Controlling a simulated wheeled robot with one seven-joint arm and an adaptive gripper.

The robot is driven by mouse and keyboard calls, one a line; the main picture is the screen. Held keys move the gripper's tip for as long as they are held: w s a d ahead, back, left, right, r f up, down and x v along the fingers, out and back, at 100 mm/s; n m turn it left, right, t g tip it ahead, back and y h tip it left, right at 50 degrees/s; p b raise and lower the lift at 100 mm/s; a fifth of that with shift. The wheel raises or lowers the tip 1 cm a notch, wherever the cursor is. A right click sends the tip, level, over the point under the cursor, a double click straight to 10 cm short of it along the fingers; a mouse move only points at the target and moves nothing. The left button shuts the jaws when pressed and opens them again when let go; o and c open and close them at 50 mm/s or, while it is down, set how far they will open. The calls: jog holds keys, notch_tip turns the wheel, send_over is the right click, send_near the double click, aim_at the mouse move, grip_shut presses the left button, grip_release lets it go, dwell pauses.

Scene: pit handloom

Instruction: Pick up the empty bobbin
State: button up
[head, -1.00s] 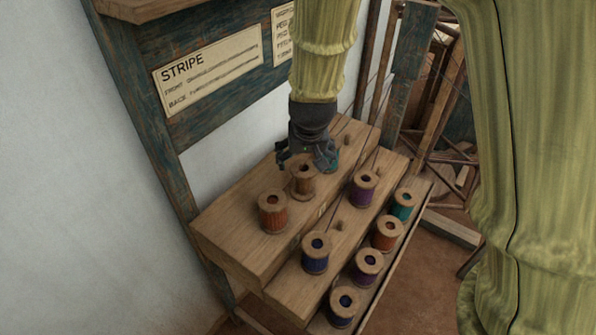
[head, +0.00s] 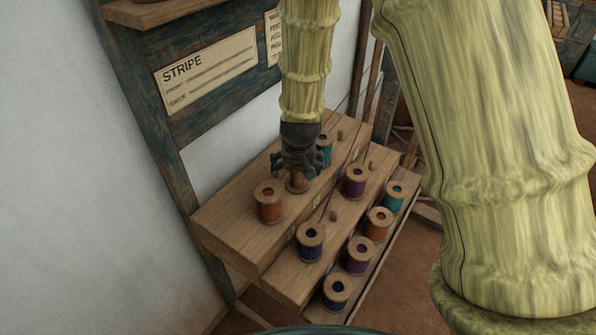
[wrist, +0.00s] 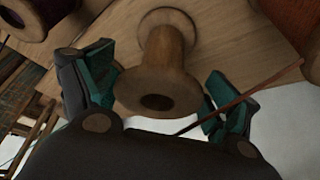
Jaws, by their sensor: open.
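The empty bobbin (head: 297,183) is bare brown wood and stands upright on the top step of the rack, with my gripper (head: 298,163) around its upper part. In the wrist view the bobbin (wrist: 168,52) shows both flanges, a bare core and a dark hole in the near end. My gripper's fingers (wrist: 162,88) are open, one on each side of it, with gaps visible, so it is not gripped. In the head view the gripper hides the bobbin's top.
An orange bobbin (head: 269,203) stands close in front on the same step, and a teal one (head: 324,148) close behind. Blue (head: 311,241), purple (head: 355,181) and other wound bobbins fill the lower steps (head: 290,283). A STRIPE card (head: 206,70) hangs on the frame behind.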

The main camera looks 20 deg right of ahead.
jog(key=shift+w+d+f, duration=0.1)
jog(key=shift+w+f, duration=0.2)
jog(key=shift+f, duration=0.15)
jog(key=shift+s+d+f, duration=0.1)
jog(key=shift+s+f, duration=0.05)
jog(key=shift+f, duration=0.2)
jog(key=shift+w+f, duration=0.2)
jog(key=shift+w, duration=0.05)
jog(key=shift+s+r, duration=0.1)
jog(key=c, duration=1)
